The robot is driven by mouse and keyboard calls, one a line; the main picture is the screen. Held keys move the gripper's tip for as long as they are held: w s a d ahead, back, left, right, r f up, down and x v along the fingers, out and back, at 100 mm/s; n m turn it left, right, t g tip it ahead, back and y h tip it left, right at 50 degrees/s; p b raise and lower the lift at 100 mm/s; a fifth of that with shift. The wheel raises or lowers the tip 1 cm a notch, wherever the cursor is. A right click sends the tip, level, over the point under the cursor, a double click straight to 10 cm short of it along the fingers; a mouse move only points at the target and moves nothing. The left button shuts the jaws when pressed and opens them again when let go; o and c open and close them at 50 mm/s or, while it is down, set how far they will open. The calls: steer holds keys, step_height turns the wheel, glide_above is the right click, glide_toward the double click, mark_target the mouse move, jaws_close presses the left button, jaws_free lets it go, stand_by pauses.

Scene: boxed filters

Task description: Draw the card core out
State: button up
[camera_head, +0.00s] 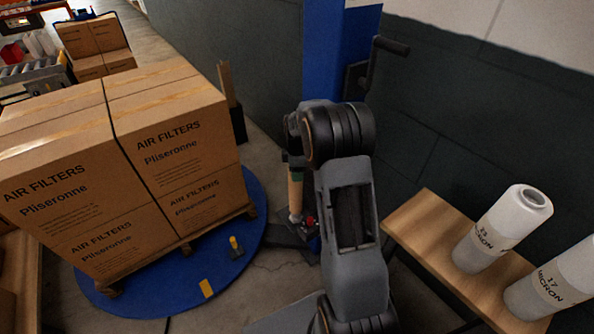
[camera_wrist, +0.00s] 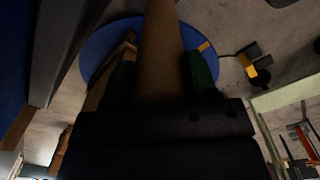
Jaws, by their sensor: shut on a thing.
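The card core (camera_head: 296,192) is a plain brown tube. It stands about upright in the head view, beside the blue mast (camera_head: 336,70) and right of the pallet load. My gripper (camera_head: 296,165) is around its upper part, with a dark green finger showing; my arm hides some of it. In the wrist view the core (camera_wrist: 160,50) runs up the middle between the two green fingers of my gripper (camera_wrist: 161,72), which are shut on it. The core's lower end meets a small grey and red part in the head view; whether it is still seated there is unclear.
Boxed air filters (camera_head: 180,150) stand on a pallet on the blue turntable (camera_head: 245,255) at left. A wooden shelf (camera_head: 420,225) at right holds two white film rolls (camera_head: 505,230). A dark crank handle (camera_head: 385,50) sticks out from the mast. A dark wall stands close behind.

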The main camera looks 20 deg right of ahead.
steer(key=shift+r+p, duration=0.95)
steer(key=shift+r, duration=0.4)
steer(key=shift+r+p, duration=3.45)
steer(key=shift+r, duration=1.05)
